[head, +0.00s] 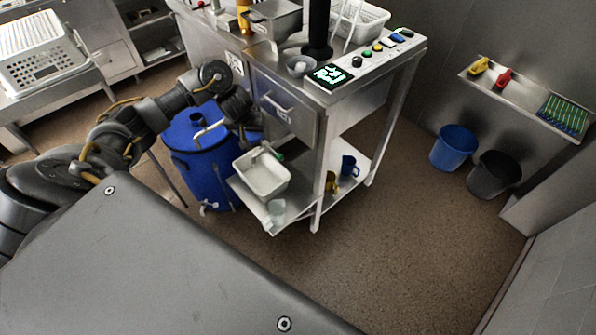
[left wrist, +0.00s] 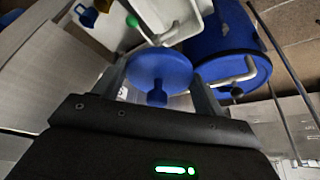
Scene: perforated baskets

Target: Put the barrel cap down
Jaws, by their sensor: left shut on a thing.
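The blue round barrel cap (left wrist: 158,68) with its stubby knob is between the fingers of my left gripper (left wrist: 160,88) in the left wrist view. My left gripper (head: 247,128) is shut on it. In the head view the gripper hangs beside the cart's drawer, near the barrel's upper right; the cap is mostly hidden there. The blue barrel (head: 208,172) stands on the floor left of the cart, with a dark opening in its top and a pale bent handle. The barrel also shows in the left wrist view (left wrist: 228,35). My right gripper is not in view.
A white tub (head: 262,178) sits on the cart's lower shelf (head: 300,200), just below the gripper, with a blue mug (head: 349,166) farther right. The steel drawer (head: 287,108) is close on the right. Blue (head: 453,147) and black (head: 494,174) buckets stand by the wall. Floor in front is clear.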

